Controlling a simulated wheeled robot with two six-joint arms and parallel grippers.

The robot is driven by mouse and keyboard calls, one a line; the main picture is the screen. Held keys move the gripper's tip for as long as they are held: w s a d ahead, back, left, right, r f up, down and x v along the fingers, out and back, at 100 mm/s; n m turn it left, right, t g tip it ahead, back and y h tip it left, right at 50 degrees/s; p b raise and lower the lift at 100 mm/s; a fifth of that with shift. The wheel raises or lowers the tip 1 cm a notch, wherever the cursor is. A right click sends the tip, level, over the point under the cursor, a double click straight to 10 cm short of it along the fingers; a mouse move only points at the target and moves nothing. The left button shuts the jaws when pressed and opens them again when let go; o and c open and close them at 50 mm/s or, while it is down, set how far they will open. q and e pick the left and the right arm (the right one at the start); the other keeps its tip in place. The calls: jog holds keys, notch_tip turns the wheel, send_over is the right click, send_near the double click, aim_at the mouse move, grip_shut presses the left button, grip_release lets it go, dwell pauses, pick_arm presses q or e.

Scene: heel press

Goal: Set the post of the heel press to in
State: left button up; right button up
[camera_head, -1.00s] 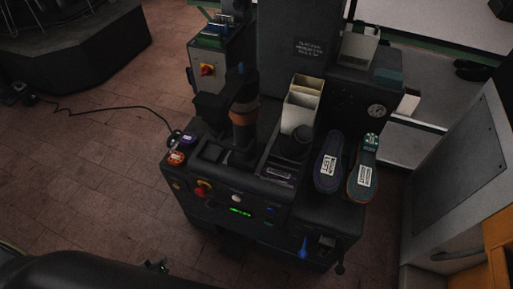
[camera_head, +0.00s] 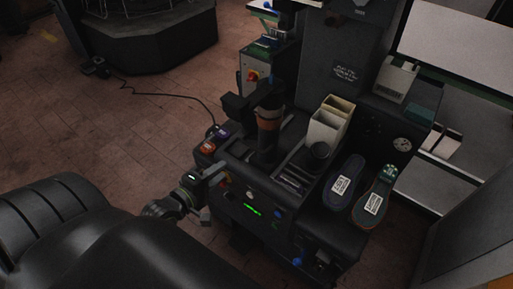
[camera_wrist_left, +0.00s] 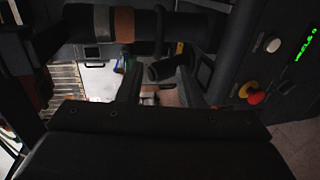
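The heel press (camera_head: 262,207) is a dark machine with a green-lit front panel. A black post with a brown band (camera_head: 268,125) stands upright on its left side. In the left wrist view the post (camera_wrist_left: 124,24) lies across the top, with a short black cylinder (camera_wrist_left: 168,68) near the fingers. My left gripper (camera_head: 212,194) is in front of the press's left front corner, below the post. In the left wrist view its two fingers (camera_wrist_left: 160,88) are apart, with nothing clearly between them. I cannot tell whether the fingers touch the press. My right gripper is not in view.
Two shoe soles (camera_head: 343,184) with labels lie on the press's right side. Cream bins (camera_head: 328,128) stand at its middle. A red-and-yellow knob (camera_wrist_left: 252,93) is near my left gripper. A cable (camera_head: 170,94) crosses the floor. Tiled floor (camera_head: 90,135) is open at left.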

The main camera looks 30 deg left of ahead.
aim_at(252, 148)
pick_arm(q)
jog(key=b+x, duration=0.1)
jog(key=x, duration=1.5)
jog(key=shift+f, duration=0.1)
grip_shut()
